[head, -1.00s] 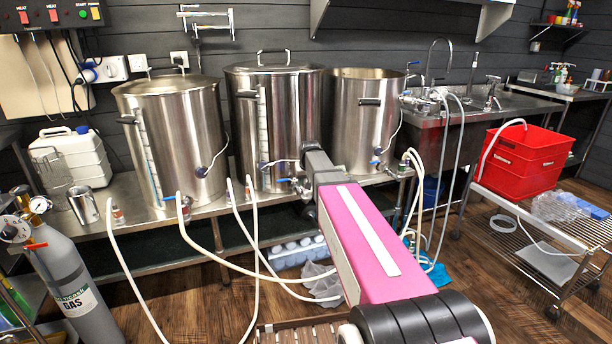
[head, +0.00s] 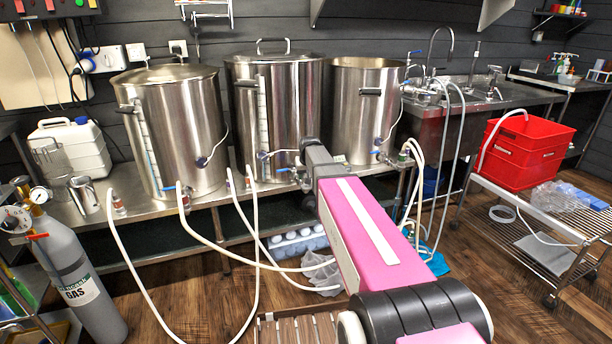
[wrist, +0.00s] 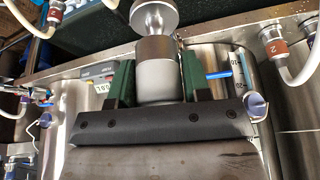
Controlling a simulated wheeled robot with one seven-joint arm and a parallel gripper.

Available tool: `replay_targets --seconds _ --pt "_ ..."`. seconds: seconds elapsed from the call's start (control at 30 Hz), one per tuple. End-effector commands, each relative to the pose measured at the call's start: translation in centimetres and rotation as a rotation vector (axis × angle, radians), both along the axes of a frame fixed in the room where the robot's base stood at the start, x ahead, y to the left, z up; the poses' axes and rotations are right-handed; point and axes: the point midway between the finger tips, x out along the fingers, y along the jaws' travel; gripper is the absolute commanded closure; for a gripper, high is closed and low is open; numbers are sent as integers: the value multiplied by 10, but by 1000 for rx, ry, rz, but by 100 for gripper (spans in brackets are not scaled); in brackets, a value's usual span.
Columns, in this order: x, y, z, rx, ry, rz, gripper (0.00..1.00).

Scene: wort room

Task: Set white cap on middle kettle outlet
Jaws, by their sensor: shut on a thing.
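The middle kettle (head: 291,115) is a tall steel pot with a lid, on the bench between two other kettles. Its outlet has a blue valve lever (head: 283,170); the outlet end is largely hidden behind my arm in the head view. My gripper (wrist: 157,62) has dark green fingers, shut on a pale cylinder that looks like the white cap (wrist: 157,84). A brown-grey band (wrist: 157,50) and a rounded steel piece (wrist: 155,15) are in line with the cap. I cannot tell whether these belong to the cap or the outlet.
Pale hoses (head: 253,235) hang in front of the bench (head: 140,238). The left kettle (head: 180,130) and right kettle (head: 362,115) flank the middle one closely. A gas cylinder (head: 75,275) stands at left; a red crate (head: 525,155) sits on a wire trolley at right.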

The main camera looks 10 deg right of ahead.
Motion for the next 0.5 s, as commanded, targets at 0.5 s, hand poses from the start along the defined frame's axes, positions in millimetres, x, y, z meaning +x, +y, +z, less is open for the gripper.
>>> replay_targets --seconds 0.5 --pt "0 0 -8 0 0 0 81"
